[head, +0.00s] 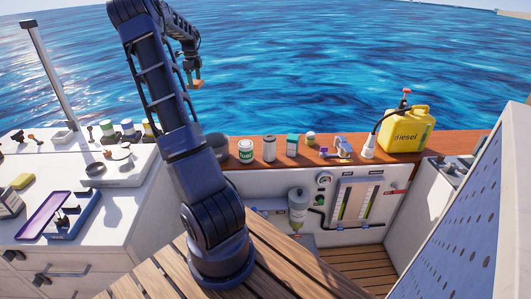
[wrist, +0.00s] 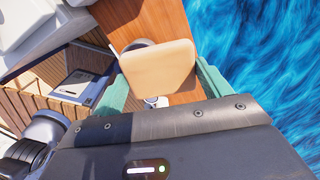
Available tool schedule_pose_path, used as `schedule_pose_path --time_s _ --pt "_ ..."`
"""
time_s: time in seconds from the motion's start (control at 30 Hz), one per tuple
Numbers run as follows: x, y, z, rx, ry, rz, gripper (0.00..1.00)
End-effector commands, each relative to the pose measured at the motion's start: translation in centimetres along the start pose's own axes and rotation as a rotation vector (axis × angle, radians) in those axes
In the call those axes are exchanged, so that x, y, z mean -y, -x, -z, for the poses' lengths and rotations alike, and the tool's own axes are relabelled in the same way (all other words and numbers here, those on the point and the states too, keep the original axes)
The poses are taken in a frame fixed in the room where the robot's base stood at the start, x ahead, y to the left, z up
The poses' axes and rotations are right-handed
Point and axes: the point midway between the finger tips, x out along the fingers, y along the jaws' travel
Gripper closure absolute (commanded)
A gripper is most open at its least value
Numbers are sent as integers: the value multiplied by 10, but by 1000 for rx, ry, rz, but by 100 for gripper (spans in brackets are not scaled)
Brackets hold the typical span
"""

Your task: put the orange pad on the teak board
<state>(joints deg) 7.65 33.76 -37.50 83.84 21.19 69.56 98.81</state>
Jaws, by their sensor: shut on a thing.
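The orange pad (head: 195,85) hangs at the tip of my raised arm in the head view, against the blue water. In the wrist view the pad (wrist: 155,66) is a flat, pale orange square with rounded corners. My gripper (head: 191,68) is shut on it, with a green finger at each side in the wrist view. The reddish-brown teak board (head: 378,158) runs along the top of the white hatch wall. It also shows beyond the pad in the wrist view (wrist: 154,18). The pad is held above, apart from the board, and hides part of it.
A white counter (head: 120,190) with a purple tray (head: 47,214) is at left. Bare board shows in gaps between things.

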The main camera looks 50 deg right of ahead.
Motion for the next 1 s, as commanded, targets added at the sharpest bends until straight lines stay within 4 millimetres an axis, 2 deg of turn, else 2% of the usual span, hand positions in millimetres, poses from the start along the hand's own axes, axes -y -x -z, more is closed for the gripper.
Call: schedule_pose_path --time_s 0.03,0.3,0.5,0.83,1.0 --pt "7 2 21 -2 -101 0 46" --pt "30 13 127 -2 -679 0 46" --pt "36 21 184 -1 -998 0 46" --pt "38 30 242 0 -1315 1 46" --pt "37 -2 240 -2 -1318 -3 46"
